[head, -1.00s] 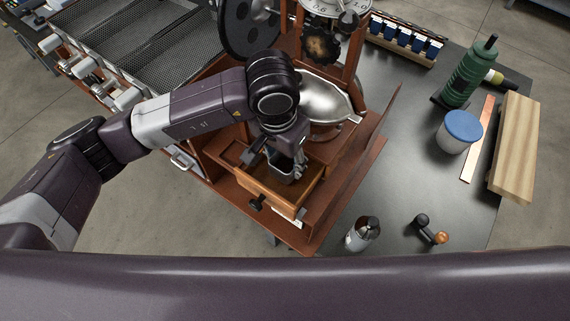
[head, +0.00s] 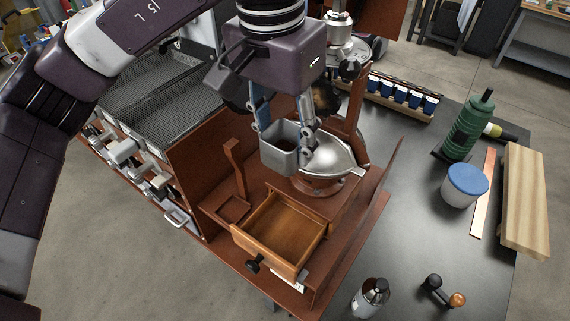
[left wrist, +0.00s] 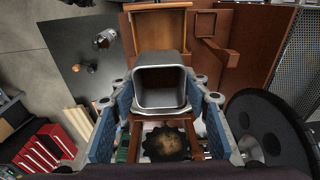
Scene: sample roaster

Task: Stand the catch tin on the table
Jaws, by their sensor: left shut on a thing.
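The catch tin (head: 279,158) is a small grey open-topped square metal tin. My left gripper (head: 285,138) is shut on it and holds it in the air above the machine, in front of the silver pan. In the left wrist view the tin (left wrist: 160,88) sits between the two blue-padded fingers (left wrist: 155,112), and its open mouth shows. The table (head: 400,215) is dark grey and lies to the right of the wooden machine stand. My right gripper is not in view.
An open, empty wooden drawer (head: 280,232) is below the tin. A silver pan (head: 325,157) is just beside it. The table's middle is clear.

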